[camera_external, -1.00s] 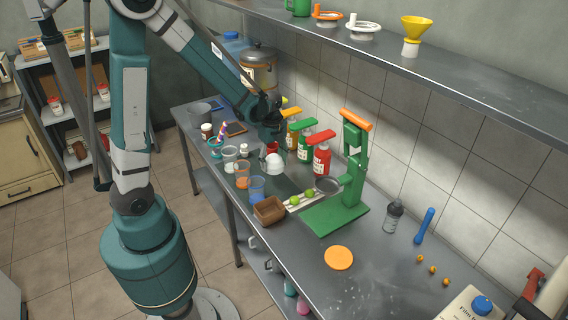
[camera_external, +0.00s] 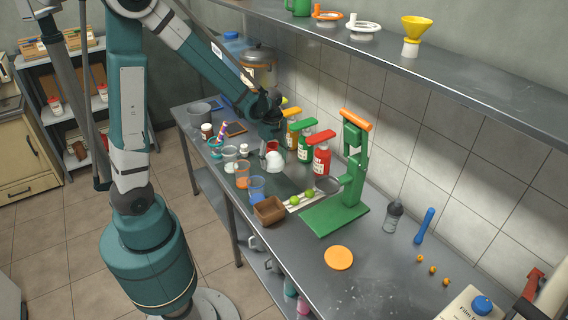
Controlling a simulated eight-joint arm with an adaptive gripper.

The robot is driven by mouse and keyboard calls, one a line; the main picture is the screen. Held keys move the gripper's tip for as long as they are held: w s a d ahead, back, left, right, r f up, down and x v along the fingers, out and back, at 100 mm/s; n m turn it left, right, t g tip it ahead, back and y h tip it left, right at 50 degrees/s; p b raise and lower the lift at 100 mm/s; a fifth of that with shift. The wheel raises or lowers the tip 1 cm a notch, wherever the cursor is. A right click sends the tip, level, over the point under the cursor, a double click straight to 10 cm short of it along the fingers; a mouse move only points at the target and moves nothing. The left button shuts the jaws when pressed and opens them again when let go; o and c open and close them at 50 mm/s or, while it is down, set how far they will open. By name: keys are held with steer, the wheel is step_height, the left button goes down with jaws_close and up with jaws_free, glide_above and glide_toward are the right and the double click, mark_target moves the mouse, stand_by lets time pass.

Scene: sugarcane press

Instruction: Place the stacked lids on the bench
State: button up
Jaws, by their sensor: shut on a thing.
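My gripper (camera_external: 272,146) points down over the far-middle part of the steel bench (camera_external: 375,265). It is shut on the stacked lids (camera_external: 274,162), a small white domed stack just below the fingers. The stack is low, near the bench surface; I cannot tell whether it touches. Something red shows between the fingers. The fingertips are small and partly hidden by the stack and the arm.
Red (camera_external: 321,160) and green (camera_external: 305,147) bottles stand close right of my gripper. Clear cups (camera_external: 243,174), a blue cup (camera_external: 257,188) and a brown box (camera_external: 269,210) are in front. A green press (camera_external: 345,190) stands to the right. Bench around the orange disc (camera_external: 338,257) is mostly clear.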

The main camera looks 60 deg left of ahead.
steer(key=shift+w+d+r+p, duration=0.1)
steer(key=shift+d+r+p, duration=0.25)
steer(key=shift+d, duration=0.1)
steer(key=d+r+m+p, duration=0.3)
steer(key=d+r+m, duration=0.1)
steer(key=d, duration=0.7)
steer(key=w+d+r+m+p, duration=0.1)
steer(key=d+r+m+p, duration=0.35)
steer(key=d, duration=0.65)
steer(key=d+r+m+p, duration=0.3)
steer(key=d+r+m, duration=0.15)
steer(key=d, duration=0.75)
steer(key=w+d+f+n+b, duration=0.1)
steer(key=w+d+f+b, duration=0.1)
steer(key=d, duration=1.1)
steer(key=w+d+f+n+b, duration=0.1)
steer(key=d+f+b, duration=0.3)
steer(key=d, duration=0.9)
steer(key=w+d+f+n+b, duration=0.1)
steer(key=w+d+f+b, duration=0.2)
steer(key=d+f, duration=0.4)
steer(key=w+d, duration=0.1)
steer(key=d, duration=0.5)
steer(key=shift+d+f, duration=0.2)
steer(key=shift+d, duration=0.2)
steer(key=shift+f, duration=0.15)
